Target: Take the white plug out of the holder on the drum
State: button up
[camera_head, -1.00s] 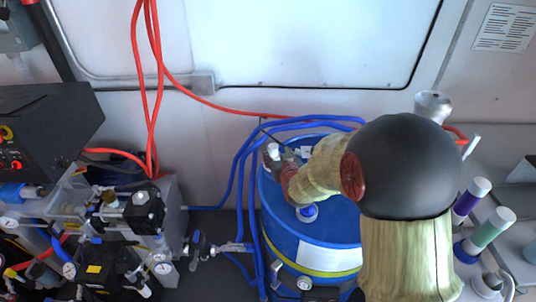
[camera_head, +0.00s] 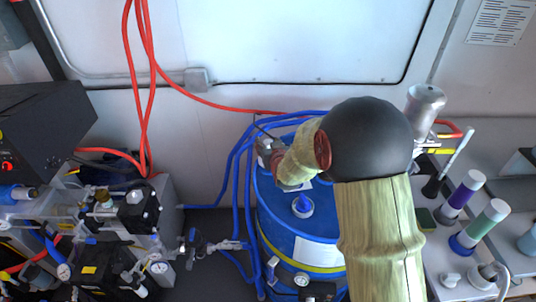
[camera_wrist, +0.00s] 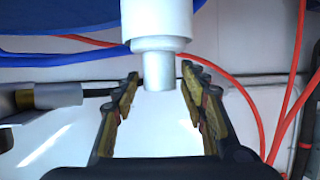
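The white plug (camera_wrist: 160,27) shows large at the top middle of the wrist view, with its narrower end pointing down the picture, between the fingertips. My gripper (camera_wrist: 160,78) is open around that narrow end, with a gap visible on both sides. In the head view my gripper (camera_head: 268,147) is at the back left of the blue drum's top, and the plug cannot be made out clearly there. The blue drum (camera_head: 275,215) stands below my arm. The holder is not clearly visible.
A white and blue cap (camera_head: 302,205) sits on the drum top. Blue hoses (camera_head: 240,175) run around the drum's left and back. Red hoses (camera_head: 145,90) hang on the wall. Valves and pump gear (camera_head: 130,215) stand left; purple and green cylinders (camera_head: 463,194) stand right.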

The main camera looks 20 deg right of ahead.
jog(key=c, duration=1)
grip_shut()
